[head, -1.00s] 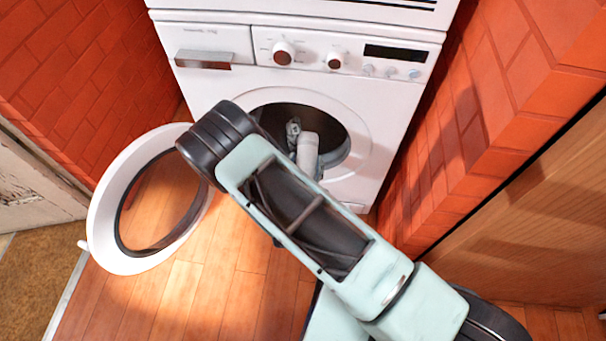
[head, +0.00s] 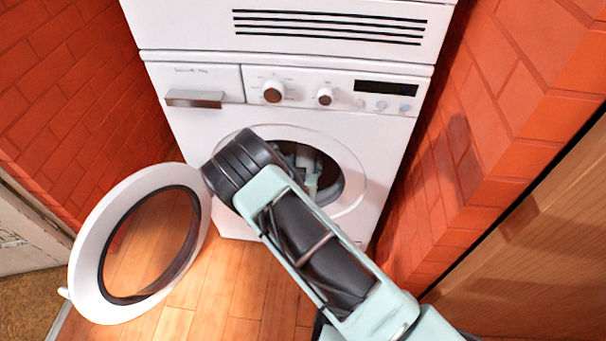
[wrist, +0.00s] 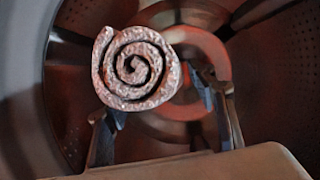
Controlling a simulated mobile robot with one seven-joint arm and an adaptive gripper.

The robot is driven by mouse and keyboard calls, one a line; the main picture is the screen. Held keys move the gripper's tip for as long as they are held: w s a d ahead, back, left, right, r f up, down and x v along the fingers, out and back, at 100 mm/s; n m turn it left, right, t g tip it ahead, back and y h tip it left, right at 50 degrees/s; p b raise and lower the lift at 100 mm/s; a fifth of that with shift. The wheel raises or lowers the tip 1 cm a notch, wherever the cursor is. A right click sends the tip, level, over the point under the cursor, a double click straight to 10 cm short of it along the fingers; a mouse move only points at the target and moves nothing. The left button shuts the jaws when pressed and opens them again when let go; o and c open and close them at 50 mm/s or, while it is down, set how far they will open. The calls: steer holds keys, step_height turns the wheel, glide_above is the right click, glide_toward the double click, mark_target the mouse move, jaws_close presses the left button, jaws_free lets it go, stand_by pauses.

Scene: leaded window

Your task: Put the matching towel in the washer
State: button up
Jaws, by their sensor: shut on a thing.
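The white washer (head: 385,140) stands ahead with its round door (head: 88,268) swung open to the left. My arm reaches into its opening, and my gripper (wrist: 165,103) is inside the drum (wrist: 275,75), mostly hidden from the head view. In the wrist view a rolled towel (wrist: 137,68) shows end-on as a pale, pinkish-grey spiral between and above the fingers. My gripper is shut on the towel. The towel's colour is hard to judge in the dim drum, and I cannot tell whether it touches the drum wall.
Another white appliance (head: 330,25) with dark vent slots sits on top of the washer. Brick walls (head: 515,130) stand close on both sides. A wooden panel (head: 535,235) is at the right. Bare wood floor (head: 235,290) lies in front of the washer.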

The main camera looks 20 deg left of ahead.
steer(key=w, duration=0.2)
steer(key=w+a+b, duration=0.1)
steer(key=w, duration=0.1)
steer(key=shift+f, duration=0.1)
steer(key=shift+w+a+f, duration=0.15)
steer(key=shift+w+f, duration=0.85)
steer(key=shift+f, duration=0.25)
steer(key=shift+w+a+f, duration=0.15)
steer(key=shift+w+f, duration=0.3)
steer(key=shift+f, duration=0.2)
steer(key=o, duration=1.3)
steer(key=shift+c, duration=0.2)
steer(key=shift+s, duration=0.1)
steer(key=v, duration=1.2)
